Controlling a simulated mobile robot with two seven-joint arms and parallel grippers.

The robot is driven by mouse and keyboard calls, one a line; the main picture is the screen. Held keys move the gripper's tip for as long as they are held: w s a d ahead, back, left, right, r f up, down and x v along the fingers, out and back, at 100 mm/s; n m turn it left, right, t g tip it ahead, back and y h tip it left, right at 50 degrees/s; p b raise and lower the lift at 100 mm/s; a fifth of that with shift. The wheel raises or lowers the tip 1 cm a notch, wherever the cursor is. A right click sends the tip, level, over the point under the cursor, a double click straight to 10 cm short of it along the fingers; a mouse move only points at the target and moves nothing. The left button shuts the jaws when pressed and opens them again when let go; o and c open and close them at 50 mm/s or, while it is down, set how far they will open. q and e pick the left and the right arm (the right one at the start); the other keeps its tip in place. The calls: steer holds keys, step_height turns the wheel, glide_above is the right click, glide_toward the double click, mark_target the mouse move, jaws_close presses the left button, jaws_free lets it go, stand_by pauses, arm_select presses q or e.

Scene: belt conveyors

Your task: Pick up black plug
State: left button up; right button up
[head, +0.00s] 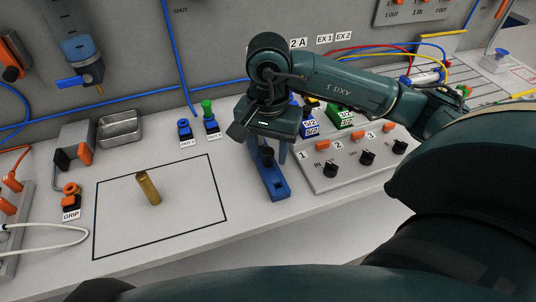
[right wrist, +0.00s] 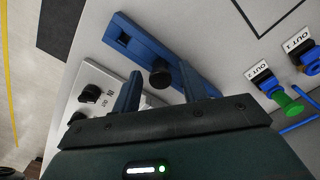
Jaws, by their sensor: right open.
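The black plug (head: 267,157) is a small dark round knob on the blue holder (head: 273,187), which lies on the white table. In the right wrist view the plug (right wrist: 160,73) stands out from the blue holder (right wrist: 135,42). My right gripper (head: 268,146) is open just above the plug and partly hides it in the head view. In the right wrist view its two fingers (right wrist: 159,92) point toward the holder, with the plug showing between them near the tips; contact cannot be told. My left gripper is not in view.
A panel with black knobs (head: 367,158) and orange switches stands close right of the holder. Blue and green OUT fittings (head: 211,125) stand behind left. A metal tray (head: 121,127) sits further back.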

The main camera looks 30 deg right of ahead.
steer(key=shift+f, duration=0.55)
jaws_close()
